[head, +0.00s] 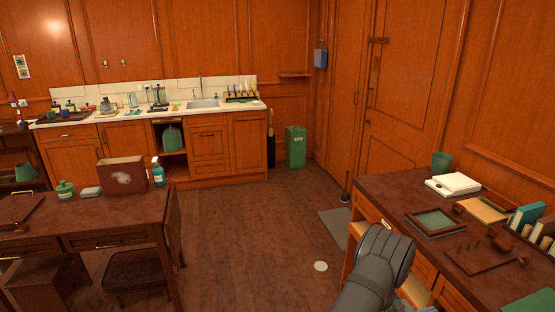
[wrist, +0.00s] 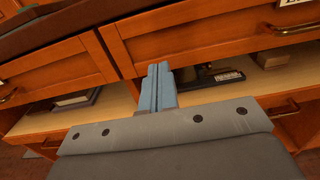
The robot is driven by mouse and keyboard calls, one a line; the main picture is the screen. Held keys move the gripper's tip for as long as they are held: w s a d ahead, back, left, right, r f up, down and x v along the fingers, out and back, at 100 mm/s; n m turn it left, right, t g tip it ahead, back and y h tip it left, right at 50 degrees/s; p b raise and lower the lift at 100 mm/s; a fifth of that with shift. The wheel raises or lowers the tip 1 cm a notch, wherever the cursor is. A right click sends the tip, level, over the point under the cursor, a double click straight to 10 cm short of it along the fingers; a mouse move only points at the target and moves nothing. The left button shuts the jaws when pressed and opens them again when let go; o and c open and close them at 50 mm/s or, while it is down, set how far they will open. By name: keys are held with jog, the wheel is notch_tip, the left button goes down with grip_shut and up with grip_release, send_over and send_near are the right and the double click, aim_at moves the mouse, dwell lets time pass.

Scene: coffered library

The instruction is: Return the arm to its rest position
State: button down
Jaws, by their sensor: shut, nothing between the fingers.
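In the wrist view my gripper (wrist: 158,88) is shut, its blue-grey fingers pressed together with nothing between them. It points at the front of a wooden desk with drawers and an open shelf. In the head view my grey arm (head: 375,268) reaches up at the lower right, beside the right-hand desk (head: 390,189). The fingers are hidden in the head view.
The open shelf (wrist: 30,121) holds books (wrist: 77,98) and a dark object (wrist: 215,78) close to my fingers. Drawer fronts (wrist: 200,38) with brass handles are above. In the head view, a table (head: 110,212) stands left, a counter (head: 150,112) at the back, and the floor (head: 240,230) between is clear.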

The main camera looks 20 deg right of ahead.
jog(key=d, duration=0.7)
jog(key=shift+d, duration=0.25)
jog(key=a, duration=3.4)
jog(key=shift+a, duration=0.3)
jog(key=shift+d, duration=0.15)
jog(key=d, duration=2)
jog(key=shift+a, duration=0.1)
jog(key=shift+d, duration=7.1)
jog(key=a, duration=1.3)
send_near(454, 304)
jog(key=shift+w, duration=0.1)
